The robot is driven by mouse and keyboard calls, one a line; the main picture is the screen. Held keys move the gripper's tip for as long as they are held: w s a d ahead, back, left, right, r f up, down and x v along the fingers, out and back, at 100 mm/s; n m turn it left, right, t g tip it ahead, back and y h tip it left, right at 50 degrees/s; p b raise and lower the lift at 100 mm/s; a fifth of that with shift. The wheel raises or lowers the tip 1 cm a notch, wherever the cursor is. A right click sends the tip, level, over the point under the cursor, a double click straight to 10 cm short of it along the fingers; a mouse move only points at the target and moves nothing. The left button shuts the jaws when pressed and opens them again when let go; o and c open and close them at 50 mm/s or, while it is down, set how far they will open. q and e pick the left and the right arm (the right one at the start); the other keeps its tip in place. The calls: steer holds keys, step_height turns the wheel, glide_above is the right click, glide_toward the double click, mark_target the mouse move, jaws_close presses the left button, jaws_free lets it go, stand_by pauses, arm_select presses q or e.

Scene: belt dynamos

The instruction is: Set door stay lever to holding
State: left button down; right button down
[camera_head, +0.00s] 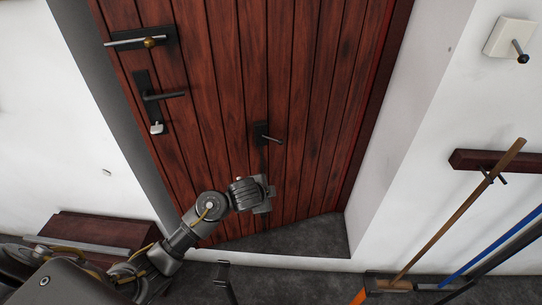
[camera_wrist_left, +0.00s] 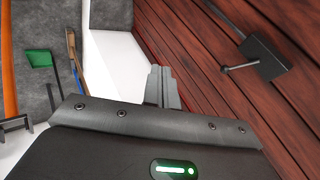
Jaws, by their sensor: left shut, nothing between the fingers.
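The brown plank door (camera_head: 290,60) fills the middle of the head view. Low on it is a small dark mount with a short lever (camera_head: 271,138), which I take for the door stay lever; it points right and slightly down. A narrow dark strip shows below the mount. In the left wrist view the dark mount and its knobbed lever (camera_wrist_left: 240,66) are at upper right. My left gripper (camera_head: 267,193) is below the lever, apart from it, near the door's lower part. Its fingers (camera_wrist_left: 162,88) are shut and empty. My right gripper is not in view.
Higher on the door are a latch with a pale bar (camera_head: 128,41) and a dark handle (camera_head: 165,95). A pale wall plate with a lever (camera_head: 512,40) is at upper right. Long-handled tools (camera_head: 460,210) lean at right. A brown box-like piece (camera_head: 95,230) is at lower left.

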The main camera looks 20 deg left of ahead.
arm_select(q)
steer(key=s+f+n+g, duration=0.1)
steer(key=s+f+n, duration=0.1)
steer(key=s, duration=0.7)
steer(key=s+f+n+g, duration=0.1)
steer(key=s+f+n, duration=0.2)
steer(key=s, duration=0.6)
steer(key=s+a+f+n+g, duration=0.1)
steer(key=s+n, duration=0.3)
steer(key=s, duration=0.5)
steer(key=shift+s+a+f+g, duration=0.1)
steer(key=shift+s+f+g, duration=0.1)
steer(key=shift+f+g, duration=0.5)
steer(key=s+f+n+g+b, duration=0.15)
steer(key=s+f, duration=0.25)
steer(key=f, duration=1.1)
steer(key=s+f+g+b, duration=0.1)
steer(key=s+f+b, duration=0.2)
steer(key=f, duration=1.1)
steer(key=s+a+f+b, duration=0.1)
steer(key=s+a+f, duration=0.1)
steer(key=s+f, duration=0.6)
steer(key=s+a+f+b, duration=0.1)
steer(key=s+f+b, duration=0.1)
steer(key=s+f, duration=0.6)
step_height(320, 180, down, 2)
steer(key=shift+s+a+f+g+b, duration=0.15)
steer(key=shift+a+f+g+b, duration=0.15)
steer(key=shift+a+g, duration=0.1)
